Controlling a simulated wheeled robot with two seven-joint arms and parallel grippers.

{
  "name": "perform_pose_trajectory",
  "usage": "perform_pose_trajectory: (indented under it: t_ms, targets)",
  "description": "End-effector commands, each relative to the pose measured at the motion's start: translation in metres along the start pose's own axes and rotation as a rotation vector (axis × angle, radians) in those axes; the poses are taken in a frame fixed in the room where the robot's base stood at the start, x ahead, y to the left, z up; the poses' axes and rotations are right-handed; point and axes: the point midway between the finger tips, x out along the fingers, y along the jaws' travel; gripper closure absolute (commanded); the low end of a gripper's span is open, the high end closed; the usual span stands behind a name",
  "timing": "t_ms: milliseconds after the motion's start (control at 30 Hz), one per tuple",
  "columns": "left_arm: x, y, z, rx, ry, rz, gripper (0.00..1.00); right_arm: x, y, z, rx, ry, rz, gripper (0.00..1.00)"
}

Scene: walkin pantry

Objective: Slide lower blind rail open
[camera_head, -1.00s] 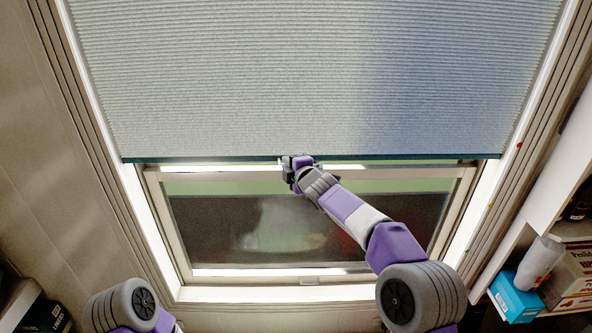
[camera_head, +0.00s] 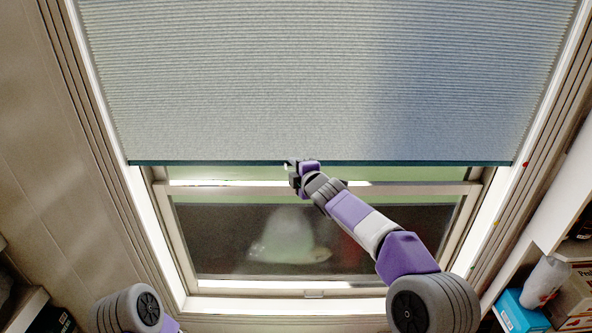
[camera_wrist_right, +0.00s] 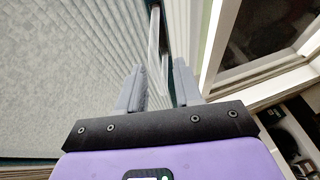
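The lower blind rail is a thin dark teal bar (camera_head: 420,163) along the bottom edge of the pale pleated blind (camera_head: 300,80). It spans the window and hangs above the sash's top bar. My right gripper (camera_head: 292,173) is at the rail, a little left of its middle. In the right wrist view its two grey fingers (camera_wrist_right: 159,82) stand apart, with the blind's edge running down toward the gap between them. I cannot tell whether the fingers touch the rail. My left gripper is out of view; only part of my left arm shows at the lower left.
The window sash (camera_head: 320,286) with dark glass lies below the blind. Shelves stand at the right with a blue box (camera_head: 520,312) and a white container (camera_head: 544,282). A plain panelled wall is at the left. The space before the window is clear apart from my right arm.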

Motion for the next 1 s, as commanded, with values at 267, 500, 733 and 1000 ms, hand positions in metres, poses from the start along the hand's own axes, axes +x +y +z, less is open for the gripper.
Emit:
perform_pose_trajectory:
  t_ms: [267,500,733,1000]
  targets:
    - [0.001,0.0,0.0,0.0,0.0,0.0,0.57,-0.001,-0.001,0.0,0.0,-0.001,-0.001,0.66]
    - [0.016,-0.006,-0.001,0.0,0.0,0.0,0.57,-0.024,-0.002,0.0,-0.001,0.0,0.002,0.66]
    - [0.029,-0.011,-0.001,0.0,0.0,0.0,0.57,-0.057,-0.002,0.0,-0.001,-0.001,0.001,0.66]
    - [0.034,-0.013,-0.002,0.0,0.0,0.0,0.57,-0.075,-0.001,0.0,0.0,0.0,-0.001,0.66]
